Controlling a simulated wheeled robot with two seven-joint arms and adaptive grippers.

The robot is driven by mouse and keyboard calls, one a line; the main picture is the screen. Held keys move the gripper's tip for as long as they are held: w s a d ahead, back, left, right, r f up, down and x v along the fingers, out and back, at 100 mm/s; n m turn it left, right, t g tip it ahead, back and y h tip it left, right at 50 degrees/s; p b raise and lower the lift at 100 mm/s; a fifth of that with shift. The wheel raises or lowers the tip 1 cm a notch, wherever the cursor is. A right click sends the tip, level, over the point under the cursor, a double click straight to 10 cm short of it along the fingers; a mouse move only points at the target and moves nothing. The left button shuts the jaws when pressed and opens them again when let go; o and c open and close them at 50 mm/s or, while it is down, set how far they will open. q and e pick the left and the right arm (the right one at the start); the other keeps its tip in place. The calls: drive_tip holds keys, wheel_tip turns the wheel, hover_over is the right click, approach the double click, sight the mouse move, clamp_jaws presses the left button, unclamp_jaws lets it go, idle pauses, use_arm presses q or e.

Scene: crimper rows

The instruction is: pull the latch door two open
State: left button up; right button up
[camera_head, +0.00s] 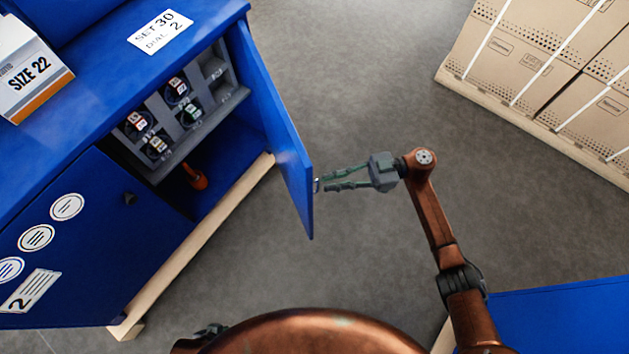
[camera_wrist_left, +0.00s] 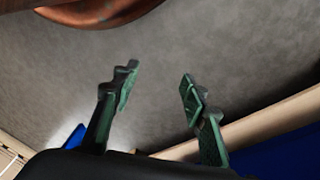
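The blue cabinet has a door (camera_head: 280,120) on its right side that stands swung wide open, showing the shelf inside. A small metal latch piece (camera_head: 317,185) shows at the door's free edge. My right gripper (camera_head: 325,183) is at that edge, its fingertips at the latch piece with a narrow gap between the fingers. Whether they touch it is too small to tell. My left gripper (camera_wrist_left: 158,80) is open and empty over bare floor in the left wrist view. A closed blue panel (camera_head: 105,215) with round labels and a "2" plate is at the left.
Inside the cabinet, a grey rack (camera_head: 215,85) holds several dark tools with number tags, and an orange-handled item (camera_head: 195,177) lies below. A "SIZE 22" box (camera_head: 30,68) stands on top. Strapped cartons (camera_head: 540,60) are at upper right. The grey floor between is clear.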

sight(318, 184)
drive_tip(key=b+x, duration=0.1)
drive_tip(key=x, duration=0.3)
drive_tip(key=shift+a, duration=0.1)
use_arm(q)
drive_tip(key=shift+w+d+f+t, duration=0.4)
drive_tip(key=shift+w+d+f, duration=0.3)
drive_tip(key=shift+w+f, duration=0.25)
drive_tip(key=shift+s, duration=0.1)
use_arm(e)
drive_tip(key=shift+c, duration=0.3)
drive_tip(key=shift+r, duration=0.1)
clamp_jaws()
drive_tip(key=shift+w, duration=0.1)
